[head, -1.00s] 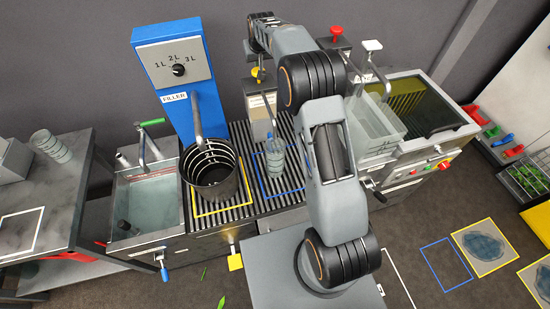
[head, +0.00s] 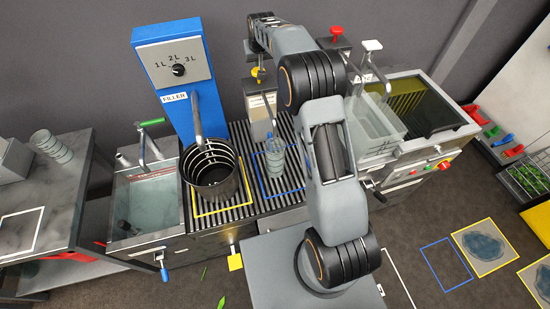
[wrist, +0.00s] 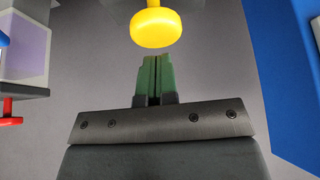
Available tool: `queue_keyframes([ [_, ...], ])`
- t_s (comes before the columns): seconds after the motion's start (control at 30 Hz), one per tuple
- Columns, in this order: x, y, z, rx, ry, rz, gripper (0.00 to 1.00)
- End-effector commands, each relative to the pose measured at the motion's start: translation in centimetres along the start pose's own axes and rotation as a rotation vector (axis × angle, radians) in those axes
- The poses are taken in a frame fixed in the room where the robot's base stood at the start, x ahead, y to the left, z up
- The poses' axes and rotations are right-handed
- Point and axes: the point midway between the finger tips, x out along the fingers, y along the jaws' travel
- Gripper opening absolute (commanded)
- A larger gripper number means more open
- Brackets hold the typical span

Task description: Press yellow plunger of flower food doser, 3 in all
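The yellow plunger (head: 257,73) tops the pale flower food doser (head: 261,105) at the back of the counter. In the wrist view its round knob (wrist: 156,28) is large at the top centre. My gripper (wrist: 157,60) has its green fingers shut together and empty, with the tips just short of the knob in that view. I cannot tell the exact depth between them. In the head view the fingers are small and partly hidden by my arm, close to the plunger. A clear vase (head: 268,158) stands below the doser inside a blue outline.
A dark ribbed bucket (head: 214,180) stands in a yellow outline under the blue filler (head: 172,80). A sink (head: 145,208) is at left. A red-knobbed doser (head: 336,36) and a clear bin (head: 377,125) are right of my arm.

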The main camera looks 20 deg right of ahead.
Motion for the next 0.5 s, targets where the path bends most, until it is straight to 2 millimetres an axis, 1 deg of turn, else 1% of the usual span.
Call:
queue_keyframes([
  [0.17, 0.2, 0.0, 0.1, 0.0, 0.0, 0.0, 0.0],
  [0.5, 1.4, 0.0, 0.8, 0.0, 0.0, 0.0, 0.0],
])
